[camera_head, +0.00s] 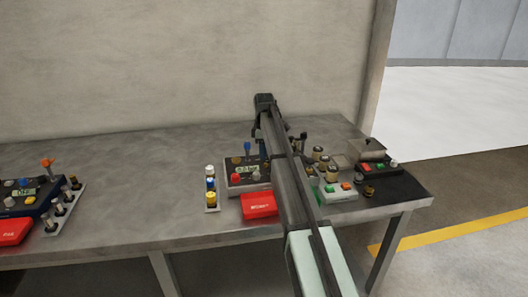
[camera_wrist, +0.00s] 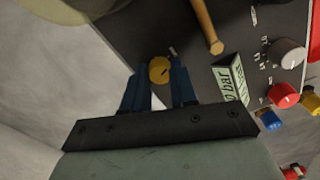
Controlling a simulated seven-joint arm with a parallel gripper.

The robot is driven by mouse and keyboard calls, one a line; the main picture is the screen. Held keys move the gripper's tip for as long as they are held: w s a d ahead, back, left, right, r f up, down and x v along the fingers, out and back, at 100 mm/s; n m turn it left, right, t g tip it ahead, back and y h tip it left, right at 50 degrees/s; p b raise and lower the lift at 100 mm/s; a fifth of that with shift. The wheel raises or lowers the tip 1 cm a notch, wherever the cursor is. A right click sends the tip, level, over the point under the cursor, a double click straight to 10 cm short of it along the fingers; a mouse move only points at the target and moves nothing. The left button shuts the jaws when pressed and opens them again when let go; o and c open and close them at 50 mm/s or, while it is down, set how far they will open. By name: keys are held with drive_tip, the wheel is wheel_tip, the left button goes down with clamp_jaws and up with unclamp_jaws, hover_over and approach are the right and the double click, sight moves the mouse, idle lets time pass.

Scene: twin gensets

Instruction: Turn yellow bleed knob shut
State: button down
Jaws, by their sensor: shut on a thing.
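The yellow bleed knob (camera_wrist: 159,70) is a small round knob on the dark panel in the wrist view. My gripper (camera_wrist: 158,82) has its two blue fingers on either side of the knob, shut on it. The knob's sides at the fingers are partly hidden. In the head view my dark arm crosses the table and hides most of the gripper. The panel's pressure display (camera_wrist: 231,82) reads bar and also shows in the head view (camera_head: 247,169).
A tan lever (camera_wrist: 207,27), a grey knob (camera_wrist: 287,53) and a red knob (camera_wrist: 283,95) stand near the gripped knob. In the head view a red tray (camera_head: 259,205) lies before the panel. Another control box (camera_head: 24,193) sits at left. The table's middle is clear.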

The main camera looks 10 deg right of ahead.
idle(0.3)
drive_tip(key=c, duration=0.9)
unclamp_jaws()
drive_tip(key=shift+r, duration=0.15)
wheel_tip(320, 180, up, 14)
drive_tip(key=shift+f, duration=0.2)
